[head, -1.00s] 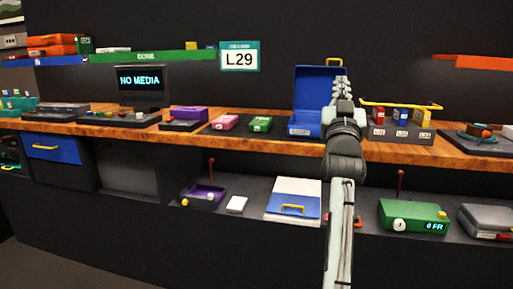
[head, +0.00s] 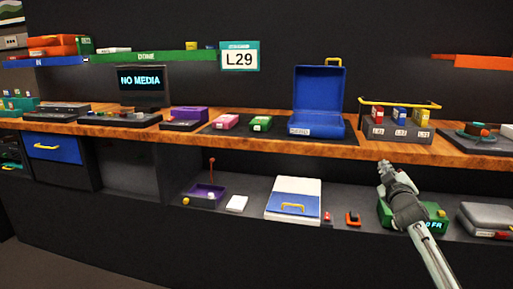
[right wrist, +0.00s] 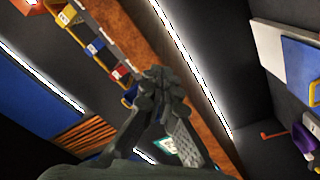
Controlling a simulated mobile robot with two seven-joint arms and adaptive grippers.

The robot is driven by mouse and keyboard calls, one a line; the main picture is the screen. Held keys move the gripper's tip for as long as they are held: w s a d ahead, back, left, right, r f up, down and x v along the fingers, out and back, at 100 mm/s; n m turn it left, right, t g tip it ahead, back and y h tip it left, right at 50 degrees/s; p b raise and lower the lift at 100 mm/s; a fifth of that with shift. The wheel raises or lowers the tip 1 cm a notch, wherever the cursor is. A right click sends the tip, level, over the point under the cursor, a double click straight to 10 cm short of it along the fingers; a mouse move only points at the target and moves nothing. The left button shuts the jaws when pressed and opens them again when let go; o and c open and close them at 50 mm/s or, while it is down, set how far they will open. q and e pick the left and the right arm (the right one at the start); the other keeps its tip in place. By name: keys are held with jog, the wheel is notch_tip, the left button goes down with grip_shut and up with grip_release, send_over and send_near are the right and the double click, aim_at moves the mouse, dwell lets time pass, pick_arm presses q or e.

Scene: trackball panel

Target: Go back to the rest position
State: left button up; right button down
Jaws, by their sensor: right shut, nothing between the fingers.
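My right gripper (head: 386,168) is raised in front of the bench at the right, its fingertips together and nothing between them. Its arm comes in from the lower right and partly covers a green box (head: 385,212) on the lower shelf. In the right wrist view, the shut fingers (right wrist: 160,82) show with no object in them. My left gripper is in neither view.
The wooden bench (head: 365,152) carries an open blue case (head: 318,90) and a yellow-handled rack (head: 400,131) of small boxes. The lower shelf holds a white-and-blue box (head: 293,207) and a grey case (head: 487,218). A screen (head: 141,80) reads NO MEDIA.

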jog(key=s+d+f+m+g, duration=0.1)
jog(key=s+f+m+g, duration=0.2)
jog(key=f, duration=0.4)
jog(key=s+d+f+m+g, duration=0.1)
jog(key=s+f+m+g, duration=0.1)
jog(key=f+g, duration=0.4)
jog(key=s+a+f+g+y, duration=0.1)
jog(key=s+a+f, duration=0.2)
jog(key=s+f, duration=0.45)
jog(key=s+a+f+g, duration=0.15)
jog(key=s+f, duration=0.25)
jog(key=f, duration=0.6)
jog(key=s+a+f+g, duration=0.1)
jog(key=s+a+f, duration=0.2)
jog(key=s+f, duration=0.3)
jog(key=s+a+f+g+y, duration=0.1)
jog(key=s+a+f, duration=0.2)
jog(key=s, duration=1.3)
jog(key=s+a+f+g, duration=0.2)
jog(key=s+a+f, duration=0.1)
jog(key=s+f, duration=0.6)
jog(key=s, duration=0.3)
jog(key=shift+a+y, duration=0.2)
jog(key=shift+y, duration=0.2)
